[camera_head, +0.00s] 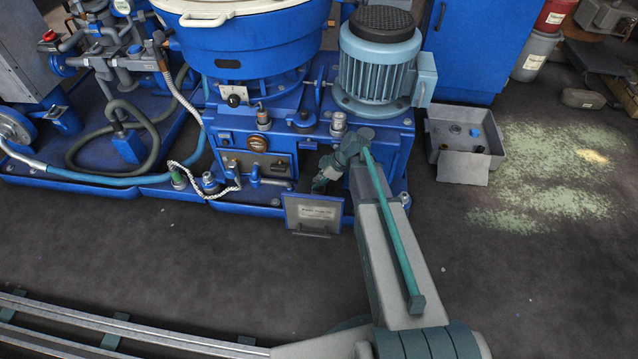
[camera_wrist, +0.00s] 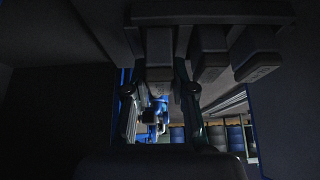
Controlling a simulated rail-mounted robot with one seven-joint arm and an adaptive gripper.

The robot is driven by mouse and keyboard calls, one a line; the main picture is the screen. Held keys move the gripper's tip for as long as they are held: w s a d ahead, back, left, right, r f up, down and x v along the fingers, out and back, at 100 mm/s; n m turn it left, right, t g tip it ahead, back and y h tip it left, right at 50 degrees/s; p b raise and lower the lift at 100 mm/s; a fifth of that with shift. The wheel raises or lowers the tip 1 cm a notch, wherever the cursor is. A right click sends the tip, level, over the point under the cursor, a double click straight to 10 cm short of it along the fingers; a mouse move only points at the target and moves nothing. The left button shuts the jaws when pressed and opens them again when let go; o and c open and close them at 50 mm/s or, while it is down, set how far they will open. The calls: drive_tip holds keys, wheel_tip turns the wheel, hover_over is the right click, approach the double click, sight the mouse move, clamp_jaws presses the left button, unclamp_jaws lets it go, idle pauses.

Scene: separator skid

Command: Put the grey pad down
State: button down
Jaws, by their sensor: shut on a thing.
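My gripper (camera_head: 322,182) reaches into the blue separator skid, low at its front below the grey-blue motor, and is partly hidden by my arm. In the wrist view my gripper (camera_wrist: 160,92) has one finger on each side of a grey block that seems to be the grey pad (camera_wrist: 159,48). It is shut on this block. The view is very dark, so the pad's far end and what it touches cannot be told. In the head view I cannot make out the pad.
Two similar grey blocks (camera_wrist: 208,52) sit beside the pad, close to the right finger. Dark walls crowd both sides. A small sign (camera_head: 313,214) stands in front of the skid. A grey tray (camera_head: 466,140) lies to the right. The front floor is clear.

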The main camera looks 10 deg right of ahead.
drive_tip(key=shift+f, duration=0.35)
drive_tip(key=shift+f+b, duration=0.2)
drive_tip(key=shift+b, duration=0.15)
drive_tip(key=c, duration=1.2)
unclamp_jaws()
drive_tip(key=shift+c, duration=0.2)
drive_tip(key=shift+r, duration=0.1)
